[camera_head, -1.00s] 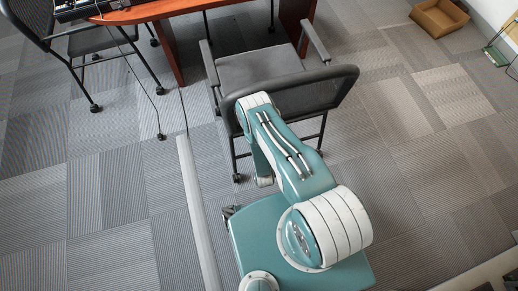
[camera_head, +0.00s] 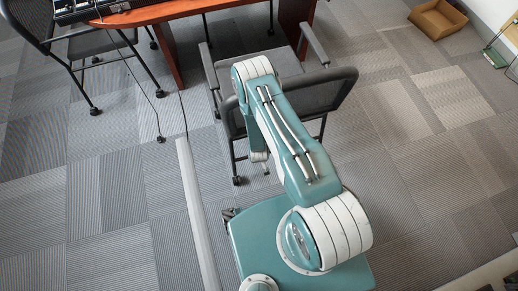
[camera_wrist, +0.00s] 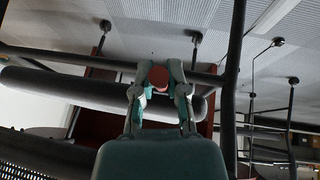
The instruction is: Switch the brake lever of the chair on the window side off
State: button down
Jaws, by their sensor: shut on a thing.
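A dark chair with a mesh back and armrests (camera_head: 321,90) stands at the desk, and my arm reaches over its backrest. In the wrist view my gripper (camera_wrist: 160,82) is closed around a small red rounded knob (camera_wrist: 160,76), which looks like the end of the brake lever. The rest of the lever is hidden behind the fingers. Dark chair tubes (camera_wrist: 100,92) cross behind and beside the fingers. In the head view the fingers and the lever are hidden by my arm and the chair.
A second dark chair (camera_head: 98,42) stands at the left. The red-brown desk (camera_head: 150,13) carries black equipment (camera_head: 85,8). A cable lies on the carpet near a long grey floor strip (camera_head: 197,215). A brown open box (camera_head: 437,18) is at the upper right.

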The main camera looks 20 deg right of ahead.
jog(key=shift+w, duration=0.1)
jog(key=c, duration=0.6)
grip_release()
jog(key=shift+a, duration=0.1)
jog(key=shift+c, duration=0.2)
jog(key=v, duration=1.2)
